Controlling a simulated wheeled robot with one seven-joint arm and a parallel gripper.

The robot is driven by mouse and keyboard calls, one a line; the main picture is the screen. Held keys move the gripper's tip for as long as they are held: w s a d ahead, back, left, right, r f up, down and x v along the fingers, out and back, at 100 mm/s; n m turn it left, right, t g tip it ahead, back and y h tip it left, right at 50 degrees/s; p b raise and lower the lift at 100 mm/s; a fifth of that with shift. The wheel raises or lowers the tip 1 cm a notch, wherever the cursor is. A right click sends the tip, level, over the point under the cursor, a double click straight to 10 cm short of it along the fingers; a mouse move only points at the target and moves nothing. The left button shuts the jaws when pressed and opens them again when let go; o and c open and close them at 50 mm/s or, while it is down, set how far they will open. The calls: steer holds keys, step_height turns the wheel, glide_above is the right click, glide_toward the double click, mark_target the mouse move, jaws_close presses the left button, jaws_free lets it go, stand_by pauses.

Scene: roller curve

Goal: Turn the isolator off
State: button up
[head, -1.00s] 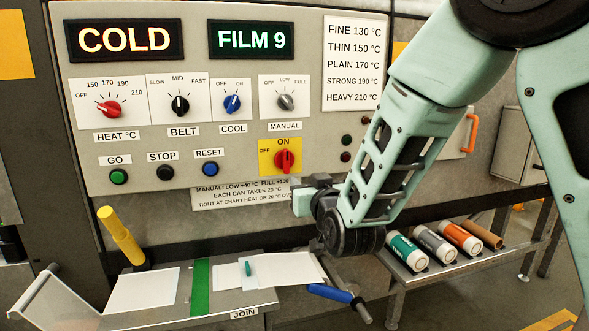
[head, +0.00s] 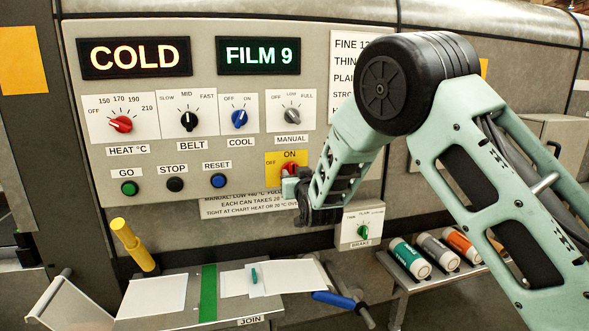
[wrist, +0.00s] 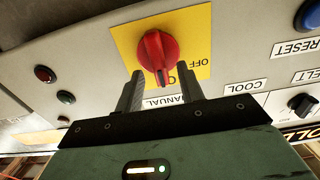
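The isolator is a red rotary knob (head: 289,168) on a yellow plate (head: 271,158) marked OFF at the left and ON at the top. In the wrist view the picture is upside down, and the red knob (wrist: 157,50) stands in line with the partly hidden ON mark. My gripper (wrist: 160,70) is open, with one finger on each side of the knob's near end and a gap to either side. In the head view my gripper (head: 289,185) is at the knob and covers its lower part.
Heat, belt, cool and manual knobs (head: 292,116) sit above the isolator. Go, stop and reset buttons (head: 218,181) are to its left. A brake box (head: 361,232) is right of my gripper. Below are a joining table (head: 180,268) and several rolls (head: 410,257).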

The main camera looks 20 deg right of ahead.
steer(key=shift+w, duration=0.7)
jaws_close()
steer(key=shift+f, duration=0.1)
steer(key=shift+a+f+n+b, duration=0.2)
steer(key=shift+n+b, duration=1.2)
steer(key=shift+n, duration=1.55)
steer(key=shift+a+f+n+b, duration=0.2)
steer(key=shift+n+b, duration=1.2)
steer(key=shift+n, duration=1.6)
steer(key=shift+a+f+n+b, duration=0.15)
steer(key=shift+n+b, duration=1.25)
steer(key=shift+n, duration=1.55)
